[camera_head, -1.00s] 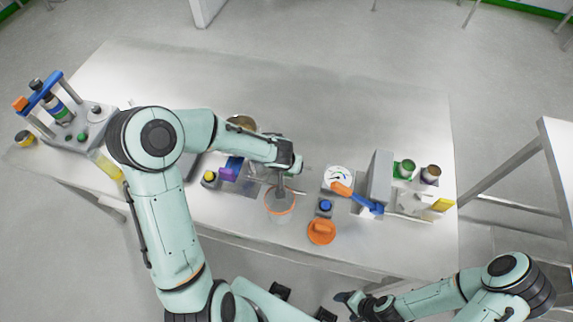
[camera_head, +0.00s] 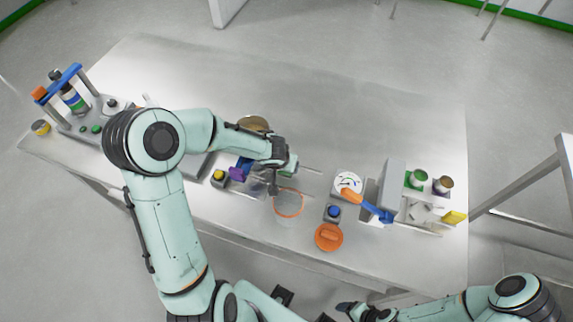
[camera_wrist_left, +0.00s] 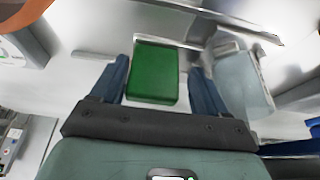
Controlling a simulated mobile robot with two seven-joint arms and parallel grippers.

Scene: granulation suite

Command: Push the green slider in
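The green slider (camera_wrist_left: 153,74) is a green rectangular block, seen in the left wrist view against a pale metal surface. My left gripper (camera_wrist_left: 158,70) is open, with one dark blue finger on each side of the slider in that view. Gaps show between the block and both fingers, and I cannot tell how far apart they are in depth. In the head view my left gripper (camera_head: 273,188) points down beside the clear orange-rimmed cup (camera_head: 289,204), and the slider is mostly hidden there. My right gripper (camera_head: 347,308) is low at the bottom, its fingers unclear.
An orange knob (camera_head: 328,237) and a blue button (camera_head: 333,212) lie right of the cup. A gauge (camera_head: 348,184) and a grey upright block (camera_head: 391,186) stand further right. A yellow button (camera_head: 219,175) is to the left. The back of the table (camera_head: 330,100) is clear.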

